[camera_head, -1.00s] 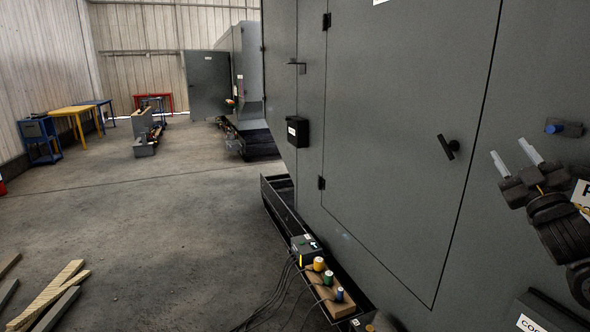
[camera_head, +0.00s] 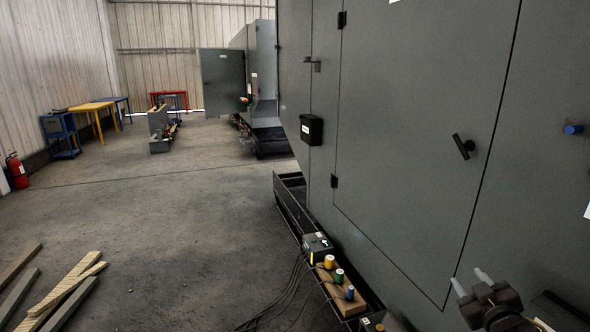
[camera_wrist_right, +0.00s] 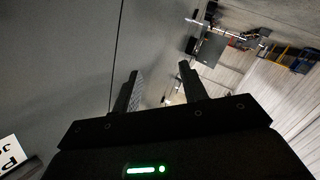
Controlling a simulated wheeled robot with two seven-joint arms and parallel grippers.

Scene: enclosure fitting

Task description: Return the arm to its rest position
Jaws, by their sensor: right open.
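My right gripper (camera_head: 471,283) is at the lower right of the head view, in front of the large grey enclosure (camera_head: 400,130). Its two pale fingertips stand apart with nothing between them. In the right wrist view the two dark fingers of the right gripper (camera_wrist_right: 158,82) are also spread and empty, with the grey enclosure wall (camera_wrist_right: 60,60) to the left. My left gripper does not show in any view.
The enclosure has a door handle (camera_head: 463,146), a blue knob (camera_head: 573,129) and a black box (camera_head: 311,129). Colored spools on a wooden block (camera_head: 338,289) and cables lie at its foot. Timber (camera_head: 65,288) lies at lower left. The floor between is clear.

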